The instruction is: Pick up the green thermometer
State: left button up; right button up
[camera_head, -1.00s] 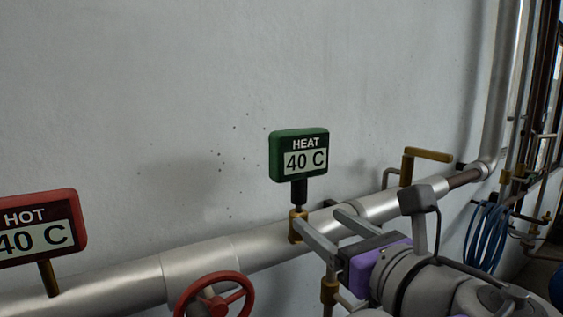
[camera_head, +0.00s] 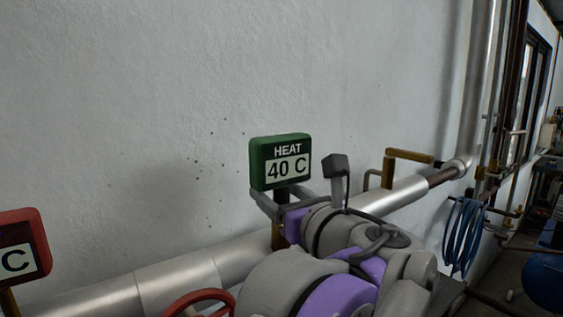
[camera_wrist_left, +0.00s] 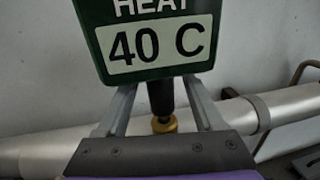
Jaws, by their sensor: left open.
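The green thermometer (camera_head: 280,162) reads "HEAT 40 C" and stands upright above the silver pipe. In the left wrist view the green thermometer (camera_wrist_left: 148,42) fills the top middle, its upper edge cut off. Its black stem (camera_wrist_left: 160,97) runs down to a brass fitting (camera_wrist_left: 164,124). My left gripper (camera_head: 282,194) is just below the display in the head view. In the left wrist view my left gripper (camera_wrist_left: 160,88) is open, with one finger on each side of the stem. I cannot tell whether the fingers touch it. My right gripper is not in view.
A red thermometer (camera_head: 22,245) stands at the far left. A red valve wheel (camera_head: 200,303) is at the bottom, partly behind my arm. The silver pipe (camera_head: 175,278) runs along the wall. A brass handle (camera_head: 408,155) and blue hose coil (camera_head: 465,235) are at right.

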pick_arm(q)
jog(key=shift+x, duration=1.05)
jog(key=shift+d, duration=0.1)
jog(key=shift+s, duration=0.15)
jog(key=shift+c, duration=0.3)
grip_shut()
